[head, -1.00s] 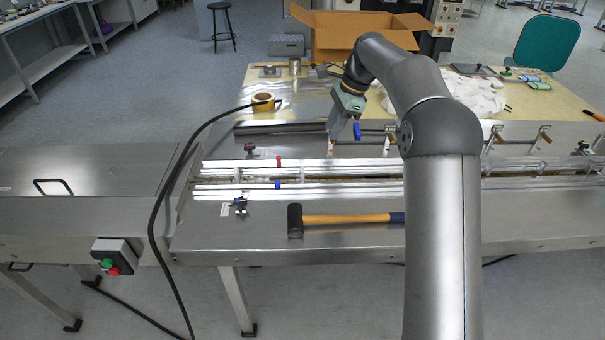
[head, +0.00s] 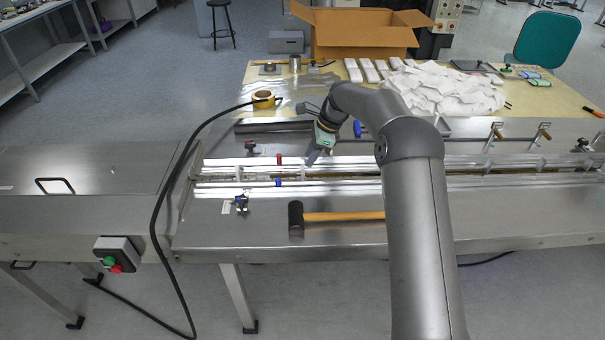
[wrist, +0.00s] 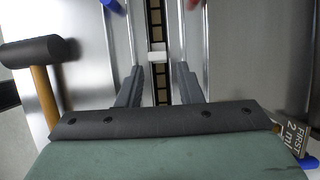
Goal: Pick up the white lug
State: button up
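The white lug (wrist: 157,52) is a small pale block across the dark chain in the narrow channel, at the upper middle of the wrist view. My gripper (wrist: 158,82) is open, with one grey finger on each side of the channel. The lug shows beyond the fingertips, in line with the gap between them, and nothing is held. In the head view my gripper (head: 313,158) is tilted over the metal rails (head: 225,173). I cannot make out the lug in the head view, and its height below the fingers is unclear.
A black-headed mallet (head: 296,219) lies in front of the rails. Red (head: 279,160) and blue (head: 278,183) clips sit on the rails. A black cable (head: 165,190) crosses at left. Tape (head: 263,99), a cardboard box (head: 364,36) and white wrappers (head: 440,88) are behind.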

aim_at(302, 166)
jog(key=x, duration=0.2)
jog(key=p+x, duration=0.1)
jog(key=x, duration=0.2)
jog(key=shift+s+a+r, duration=0.1)
jog(key=shift+s+a, duration=0.05)
jog(key=shift+a, duration=0.25)
grip_shut()
jog(key=shift+r, duration=0.55)
notch_tip(302, 166, up, 2)
jog(key=shift+r, duration=0.15)
jog(key=s+d+r+b, duration=0.3)
jog(key=s+d+r, duration=0.3)
jog(key=d+r, duration=0.3)
jog(key=d, duration=0.3)
jog(key=shift+s+d+r, duration=0.25)
jog(key=shift+r, duration=0.05)
